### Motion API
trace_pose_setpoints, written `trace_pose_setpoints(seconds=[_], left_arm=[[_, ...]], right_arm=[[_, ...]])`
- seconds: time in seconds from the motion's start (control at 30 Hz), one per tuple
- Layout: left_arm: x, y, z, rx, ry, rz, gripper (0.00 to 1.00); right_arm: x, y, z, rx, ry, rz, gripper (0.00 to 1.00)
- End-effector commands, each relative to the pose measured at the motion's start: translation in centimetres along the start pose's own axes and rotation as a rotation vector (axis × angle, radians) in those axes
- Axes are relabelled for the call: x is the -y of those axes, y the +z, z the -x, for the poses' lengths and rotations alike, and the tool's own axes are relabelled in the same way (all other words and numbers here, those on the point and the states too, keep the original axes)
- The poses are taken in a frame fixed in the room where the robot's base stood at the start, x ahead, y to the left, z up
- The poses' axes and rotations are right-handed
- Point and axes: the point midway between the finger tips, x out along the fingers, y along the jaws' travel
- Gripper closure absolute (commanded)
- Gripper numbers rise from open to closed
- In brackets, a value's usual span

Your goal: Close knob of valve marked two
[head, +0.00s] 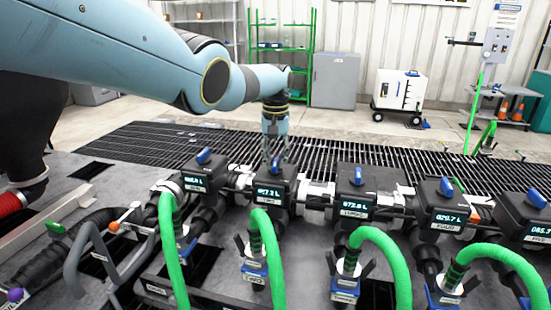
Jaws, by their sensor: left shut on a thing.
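The valve marked two is the second black box (289,187) from the left in the row, with a lit readout and a small label that I read as TWO (268,194). Its blue knob (275,165) stands on top. My left gripper (276,153) reaches down from behind over this box, with its fingers shut on the blue knob. The fingers partly hide the knob, and its exact angle is hard to tell. My right gripper does not show.
Similar valve boxes with blue knobs stand on both sides, one to the left (197,177) and several to the right (352,201). Green hoses (268,248) arch in front of the row. Dark floor grating (340,151) lies behind.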

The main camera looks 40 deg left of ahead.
Motion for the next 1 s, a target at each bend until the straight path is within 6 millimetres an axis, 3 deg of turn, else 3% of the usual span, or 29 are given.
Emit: trace_pose_setpoints(seconds=[0.33, 0.9, 0.93, 1.0], left_arm=[[-0.04, -0.08, 0.12, -0.002, 0.001, -0.143, 1.0], [-0.04, -0.1, 0.13, -0.003, 0.001, -0.172, 1.0], [-0.04, -0.1, 0.13, -0.003, 0.001, -0.172, 0.81], [-0.04, -0.09, 0.12, -0.003, 0.001, -0.171, 0.72]], right_arm=[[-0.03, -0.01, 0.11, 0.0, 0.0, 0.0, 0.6], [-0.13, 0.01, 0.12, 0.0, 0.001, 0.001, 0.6], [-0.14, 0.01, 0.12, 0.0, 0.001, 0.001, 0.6], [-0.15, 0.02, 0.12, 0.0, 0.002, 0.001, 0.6]])
